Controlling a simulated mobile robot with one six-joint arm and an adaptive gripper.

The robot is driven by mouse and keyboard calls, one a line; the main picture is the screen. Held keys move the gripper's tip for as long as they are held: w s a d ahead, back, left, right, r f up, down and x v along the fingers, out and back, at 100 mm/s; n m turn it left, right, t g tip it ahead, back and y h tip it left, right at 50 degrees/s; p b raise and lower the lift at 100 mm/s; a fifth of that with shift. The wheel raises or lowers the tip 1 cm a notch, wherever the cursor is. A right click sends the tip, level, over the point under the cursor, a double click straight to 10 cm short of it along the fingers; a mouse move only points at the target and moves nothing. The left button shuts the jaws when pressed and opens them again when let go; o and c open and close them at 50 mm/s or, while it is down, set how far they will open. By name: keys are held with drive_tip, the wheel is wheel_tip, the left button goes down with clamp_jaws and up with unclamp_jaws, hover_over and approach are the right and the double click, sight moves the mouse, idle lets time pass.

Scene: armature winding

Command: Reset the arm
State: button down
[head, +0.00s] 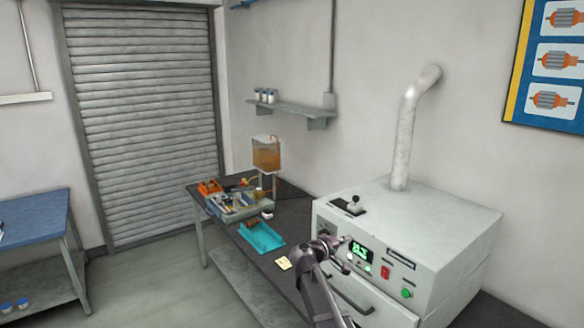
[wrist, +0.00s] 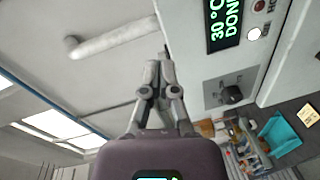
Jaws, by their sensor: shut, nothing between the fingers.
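My arm rises from the bottom in the head view, and my gripper (head: 331,244) is in front of the white oven-like machine (head: 435,225). The wrist view shows my gripper (wrist: 158,72) from behind, with its fingers together and nothing held. The machine also shows there at the right, with a lit green display (wrist: 222,22) that reads 30 °C and part of a word like "DONE". Whether the gripper touches the machine I cannot tell.
A dark workbench (head: 222,231) carries a teal tray (head: 262,238), a yellow note (head: 283,263), an orange bin (head: 209,187) and a tank of amber liquid (head: 266,153). A blue-topped table (head: 35,218) stands at the left. The floor between is clear.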

drive_tip(key=s+d+f+m+g+y+b, duration=0.2)
drive_tip(key=s+d+f+g, duration=0.1)
drive_tip(key=s+f, duration=0.4)
drive_tip(key=s+d+f+m+g+y+b, duration=0.1)
drive_tip(key=s+d+f+g+y+b, duration=0.15)
drive_tip(key=s+f, duration=0.45)
drive_tip(key=s+a+f+m+g+y+b, duration=0.1)
drive_tip(key=s+a+f+g+y+b, duration=0.1)
drive_tip(key=s+f, duration=0.4)
drive_tip(key=s+a+f+g+y+b, duration=0.2)
drive_tip(key=s+a+f+y, duration=0.2)
drive_tip(key=s+f+y, duration=0.2)
drive_tip(key=shift+s+m+g+b, duration=0.35)
drive_tip(key=shift+s+m+b, duration=0.05)
drive_tip(key=shift+s, duration=0.85)
